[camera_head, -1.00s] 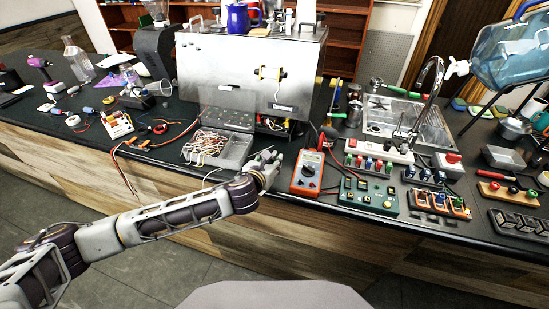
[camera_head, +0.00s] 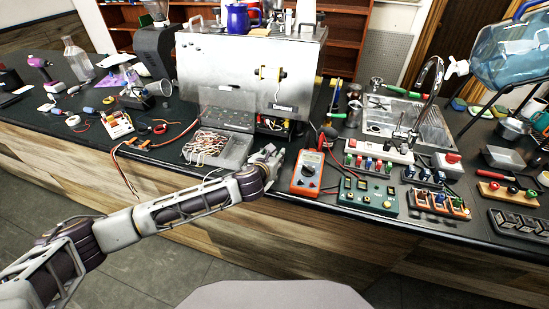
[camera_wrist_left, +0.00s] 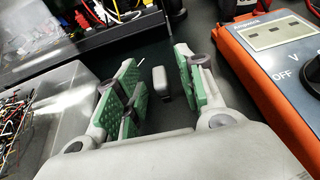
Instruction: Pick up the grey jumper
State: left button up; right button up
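A small grey block, which looks like the grey jumper (camera_wrist_left: 160,82), lies on the dark counter in the left wrist view. It sits between the two green-padded fingers of my left gripper (camera_wrist_left: 158,85), which are open with a gap on each side of it. In the head view my left gripper (camera_head: 270,154) is low over the counter, between the tray of wires and the orange multimeter. I cannot make out the jumper there. My right gripper is not in view.
A clear tray of tangled jumper wires (camera_head: 237,153) stands just left of the gripper. The orange multimeter (camera_head: 308,171) is close on the right, with its red and black leads behind. The metal brewer (camera_head: 225,65) stands behind. A green board (camera_head: 368,196) lies further right.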

aim_at(273, 155)
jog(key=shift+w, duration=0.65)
pick_arm(q)
jog(key=c, duration=0.8)
jog(key=shift+r, duration=0.4)
notch_tip(273, 155, up, 8)
jog(key=shift+f+p, duration=0.2)
jog(key=shift+p, duration=0.1)
jog(key=shift+r, duration=0.8)
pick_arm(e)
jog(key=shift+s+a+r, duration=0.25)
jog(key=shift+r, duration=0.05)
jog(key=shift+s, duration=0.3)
pick_arm(q)
jog(key=shift+f, duration=0.1)
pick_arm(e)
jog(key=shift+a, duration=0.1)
